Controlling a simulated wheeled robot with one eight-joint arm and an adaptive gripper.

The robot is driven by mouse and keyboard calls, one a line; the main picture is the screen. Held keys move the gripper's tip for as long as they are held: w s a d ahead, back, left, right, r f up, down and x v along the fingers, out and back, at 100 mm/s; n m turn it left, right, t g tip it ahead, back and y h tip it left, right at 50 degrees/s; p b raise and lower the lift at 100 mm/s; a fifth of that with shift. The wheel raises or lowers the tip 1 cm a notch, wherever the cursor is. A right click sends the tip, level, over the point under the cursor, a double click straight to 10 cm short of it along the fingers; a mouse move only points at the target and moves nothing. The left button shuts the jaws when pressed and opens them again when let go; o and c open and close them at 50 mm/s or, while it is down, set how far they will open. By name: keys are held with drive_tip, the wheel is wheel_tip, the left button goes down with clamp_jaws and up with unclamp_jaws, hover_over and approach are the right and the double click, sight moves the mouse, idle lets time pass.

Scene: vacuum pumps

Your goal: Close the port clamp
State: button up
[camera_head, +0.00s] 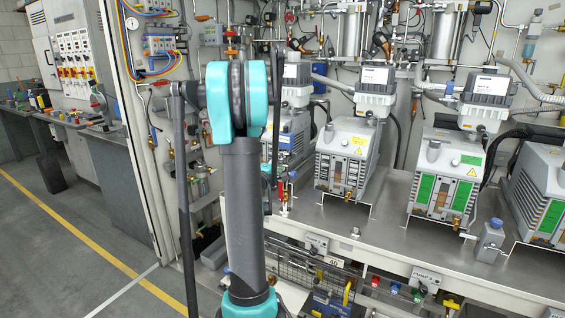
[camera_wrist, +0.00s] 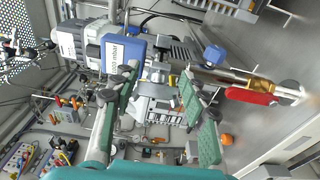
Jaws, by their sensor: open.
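My gripper (camera_wrist: 158,74) is open in the wrist view, with two green-padded fingers spread apart and nothing visible between their pads. Beyond the fingertips is a pipe joint (camera_wrist: 158,75) beside a pump's blue-faced box (camera_wrist: 123,50). I cannot tell for sure which fitting is the port clamp. A red lever (camera_wrist: 250,96) on a brass valve (camera_wrist: 258,84) lies to the right of the fingers, apart from them. In the head view my arm hides the gripper and part of the left pump (camera_head: 293,130).
Further pumps (camera_head: 346,150) (camera_head: 446,172) stand on a metal bench (camera_head: 385,235). Pipes and hoses crowd the wall behind them. A grey cabinet (camera_head: 75,60) and side bench (camera_head: 115,150) stand at the left. The floor (camera_head: 60,245) in front is clear.

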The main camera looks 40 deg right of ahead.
drive_tip(key=shift+x, duration=1.4)
clamp_jaws()
drive_tip(key=shift+s+d, duration=0.1)
